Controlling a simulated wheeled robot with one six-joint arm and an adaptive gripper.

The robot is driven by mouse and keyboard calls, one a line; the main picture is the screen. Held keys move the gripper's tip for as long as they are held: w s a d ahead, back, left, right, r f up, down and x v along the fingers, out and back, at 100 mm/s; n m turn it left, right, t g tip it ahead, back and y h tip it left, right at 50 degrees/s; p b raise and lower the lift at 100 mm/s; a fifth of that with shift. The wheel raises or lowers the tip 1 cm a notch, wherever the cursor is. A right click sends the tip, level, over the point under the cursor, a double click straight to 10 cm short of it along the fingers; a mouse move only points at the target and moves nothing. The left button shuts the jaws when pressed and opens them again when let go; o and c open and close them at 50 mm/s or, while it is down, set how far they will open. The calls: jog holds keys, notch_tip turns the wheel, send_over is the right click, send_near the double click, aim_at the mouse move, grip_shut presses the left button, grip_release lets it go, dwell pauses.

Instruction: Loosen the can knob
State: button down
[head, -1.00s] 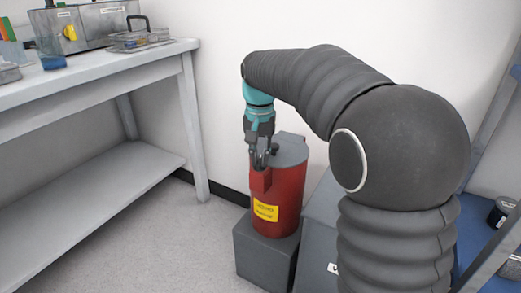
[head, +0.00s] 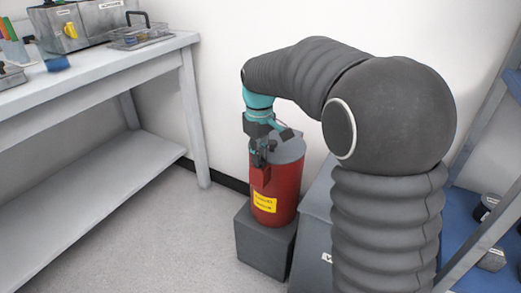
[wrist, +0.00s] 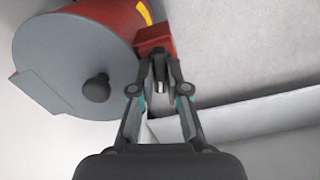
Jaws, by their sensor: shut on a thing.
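The red can (head: 287,190) with a grey lid stands upright on a dark grey block and carries a yellow label. A red box-shaped part (head: 260,177) sticks out from its side. My gripper (head: 262,155) points down at the top of this part. In the wrist view my gripper (wrist: 160,62) has its fingers closed together at the red part (wrist: 153,38), shut on the can knob, which the fingers mostly hide. A round dark ball (wrist: 97,87) on the grey lid (wrist: 60,55) is apart from the fingers, to their left.
The dark grey block (head: 262,245) stands on the floor beside a grey box (head: 312,235). A grey bench (head: 110,75) with instruments is at left. A blue shelf (head: 470,215) with dark items is at right. The floor at left is clear.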

jog(key=shift+n+p, duration=0.4)
jog(key=shift+n, duration=0.8)
jog(key=shift+a, duration=0.1)
jog(key=c, duration=1.2)
grip_release()
jog(key=shift+a, duration=0.1)
jog(key=shift+o, duration=0.2)
notch_tip(320, 180, up, 12)
